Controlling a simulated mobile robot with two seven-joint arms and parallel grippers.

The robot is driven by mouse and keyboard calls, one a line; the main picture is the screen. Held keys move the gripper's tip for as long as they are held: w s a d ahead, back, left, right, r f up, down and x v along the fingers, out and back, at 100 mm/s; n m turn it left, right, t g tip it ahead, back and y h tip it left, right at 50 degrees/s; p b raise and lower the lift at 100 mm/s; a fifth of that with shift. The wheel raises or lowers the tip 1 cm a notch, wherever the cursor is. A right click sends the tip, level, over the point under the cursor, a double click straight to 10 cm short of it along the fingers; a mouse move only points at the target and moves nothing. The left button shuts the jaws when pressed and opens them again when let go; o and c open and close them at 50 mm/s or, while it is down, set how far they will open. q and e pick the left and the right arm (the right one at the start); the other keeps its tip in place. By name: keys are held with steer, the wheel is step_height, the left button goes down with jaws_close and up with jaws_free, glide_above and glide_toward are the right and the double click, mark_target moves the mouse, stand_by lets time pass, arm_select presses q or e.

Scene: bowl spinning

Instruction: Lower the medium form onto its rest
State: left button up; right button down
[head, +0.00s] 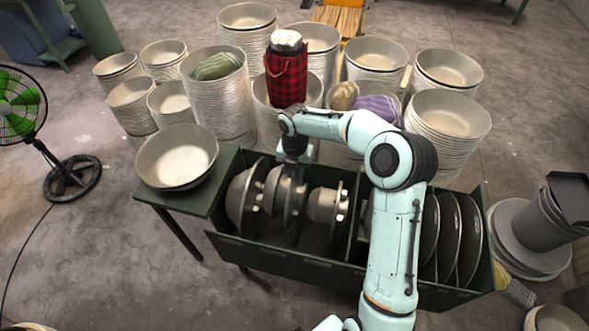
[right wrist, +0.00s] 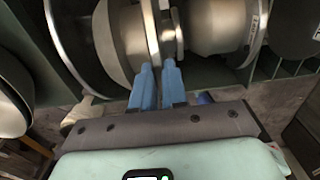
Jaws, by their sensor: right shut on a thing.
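The medium form (head: 271,189), a grey metal dome with a flange and a hub, is between the large form (head: 240,198) and the small form (head: 322,206) in the left part of the dark green rack (head: 290,252). My right gripper (head: 294,160) is above it, pointing down. In the right wrist view its blue fingers (right wrist: 158,85) are shut at the flange and hub of the medium form (right wrist: 127,42). The form's axis lies about level. Its rest is hidden below it, so I cannot tell whether they touch. My left gripper is out of view.
Several dark discs (head: 446,238) stand in the rack's right part. A wide bowl (head: 177,156) sits on the side table (head: 215,190) at left. Stacks of bowls (head: 218,100) and a red plaid-wrapped flask (head: 287,75) are close behind the rack. A fan (head: 22,105) stands far left.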

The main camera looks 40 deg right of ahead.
mark_target(295, 182)
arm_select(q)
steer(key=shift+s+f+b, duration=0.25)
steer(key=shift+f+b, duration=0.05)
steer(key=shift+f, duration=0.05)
arm_select(e)
steer(key=shift+w+f, duration=0.1)
steer(key=shift+f, duration=0.8)
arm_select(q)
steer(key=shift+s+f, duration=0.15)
arm_select(e)
steer(key=shift+f, duration=0.35)
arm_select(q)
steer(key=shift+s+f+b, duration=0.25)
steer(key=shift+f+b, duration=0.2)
arm_select(e)
steer(key=shift+f, duration=1.05)
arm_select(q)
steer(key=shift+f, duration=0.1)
arm_select(e)
steer(key=shift+f, duration=0.35)
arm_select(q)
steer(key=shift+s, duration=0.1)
arm_select(e)
steer(key=shift+f, duration=0.2)
steer(key=c, duration=1.1)
jaws_free()
steer(key=shift+f, duration=0.1)
